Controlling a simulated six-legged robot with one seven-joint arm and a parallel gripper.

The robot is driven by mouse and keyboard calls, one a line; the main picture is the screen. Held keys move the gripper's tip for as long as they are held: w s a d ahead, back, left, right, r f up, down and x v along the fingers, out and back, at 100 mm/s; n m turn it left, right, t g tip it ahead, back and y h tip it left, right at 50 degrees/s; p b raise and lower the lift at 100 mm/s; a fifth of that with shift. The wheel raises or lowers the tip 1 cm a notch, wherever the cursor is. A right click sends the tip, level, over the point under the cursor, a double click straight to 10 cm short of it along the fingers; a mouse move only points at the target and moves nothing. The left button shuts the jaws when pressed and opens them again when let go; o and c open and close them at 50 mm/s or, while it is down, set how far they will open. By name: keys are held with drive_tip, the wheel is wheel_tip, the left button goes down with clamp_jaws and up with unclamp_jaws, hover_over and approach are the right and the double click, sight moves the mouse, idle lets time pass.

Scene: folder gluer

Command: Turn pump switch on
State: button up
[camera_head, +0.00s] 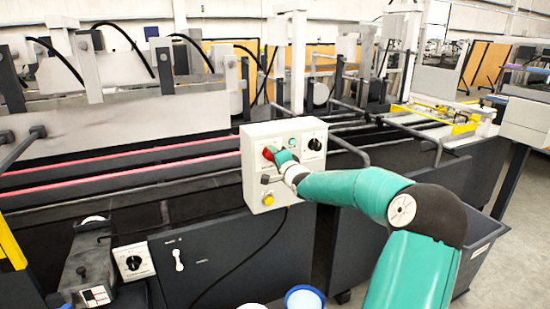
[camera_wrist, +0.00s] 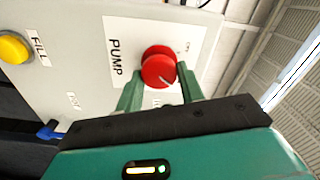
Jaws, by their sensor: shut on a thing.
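The control box (camera_head: 256,187) is a pale upright panel on the front of the machine. Its red pump switch (camera_wrist: 158,68) is a round knob beside the printed word PUMP in the wrist view. The knob has a pale mark near its lower edge. My gripper (camera_wrist: 159,86) has its two green fingers on either side of the red knob, shut on it. In the head view my gripper (camera_head: 282,159) reaches the box from the right and covers part of the red switch (camera_head: 268,153).
A yellow button (camera_head: 268,199) marked FILL sits low on the box. A black knob (camera_head: 314,144) and a green light (camera_head: 292,141) are at its upper right. Another small box with a knob (camera_head: 133,262) is at lower left. A dark bin (camera_head: 482,245) stands at right.

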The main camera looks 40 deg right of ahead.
drive_tip(key=o, duration=1)
drive_tip(key=shift+c, duration=0.2)
drive_tip(key=shift+s, duration=0.1)
drive_tip(key=v, duration=1.3)
drive_tip(key=shift+s+a, duration=0.2)
drive_tip(key=shift+s, duration=0.05)
